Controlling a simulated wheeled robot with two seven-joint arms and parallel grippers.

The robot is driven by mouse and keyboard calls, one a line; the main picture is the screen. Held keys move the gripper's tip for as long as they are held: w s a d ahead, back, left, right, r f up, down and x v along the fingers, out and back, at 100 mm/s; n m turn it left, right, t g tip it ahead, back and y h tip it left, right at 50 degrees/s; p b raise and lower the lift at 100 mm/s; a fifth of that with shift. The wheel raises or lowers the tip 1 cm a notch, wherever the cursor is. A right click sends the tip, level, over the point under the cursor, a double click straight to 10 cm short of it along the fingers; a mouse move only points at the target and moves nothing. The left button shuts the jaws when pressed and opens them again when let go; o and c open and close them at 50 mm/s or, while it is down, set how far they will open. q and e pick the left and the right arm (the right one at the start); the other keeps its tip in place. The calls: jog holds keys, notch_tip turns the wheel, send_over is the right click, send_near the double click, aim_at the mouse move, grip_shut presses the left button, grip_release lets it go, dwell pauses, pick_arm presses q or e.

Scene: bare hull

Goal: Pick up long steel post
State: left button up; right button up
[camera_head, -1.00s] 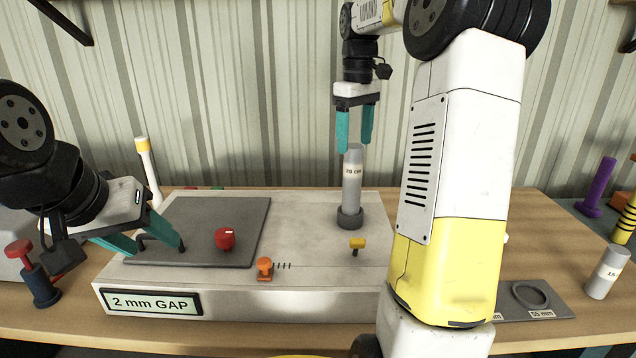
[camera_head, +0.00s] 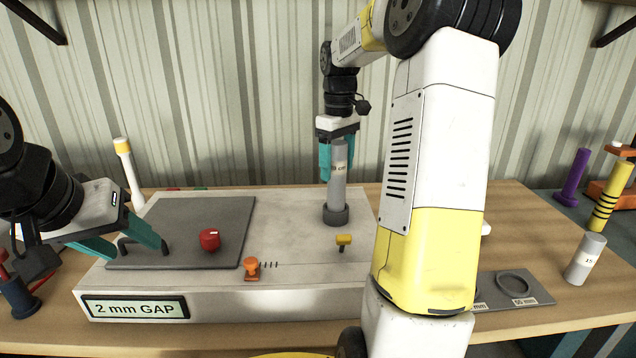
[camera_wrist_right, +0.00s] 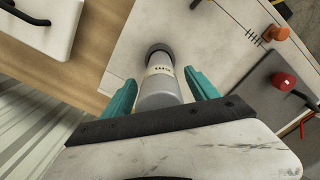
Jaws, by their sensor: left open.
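The long steel post (camera_head: 338,185), a grey cylinder with a printed length label, stands upright in a dark round collar (camera_head: 335,215) on the pale block. My right gripper (camera_head: 338,165) is at its upper part, behind it in the head view. In the right wrist view the post (camera_wrist_right: 160,88) runs between the two teal fingers (camera_wrist_right: 160,92), which are spread and look open around it. Contact cannot be told. My left gripper (camera_head: 130,242) is open, its fingers on either side of a dark handle (camera_head: 140,241) on the grey plate.
The pale block (camera_head: 250,295) carries a grey plate (camera_head: 190,225), a red knob (camera_head: 209,240), an orange piece (camera_head: 251,268) and a yellow knob (camera_head: 343,241). A shorter grey post (camera_head: 586,258) stands right, beside a plate with a round hole (camera_head: 540,291). A white, yellow-topped post (camera_head: 128,170) stands left.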

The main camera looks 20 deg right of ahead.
grip_shut()
jog(key=shift+r, duration=0.15)
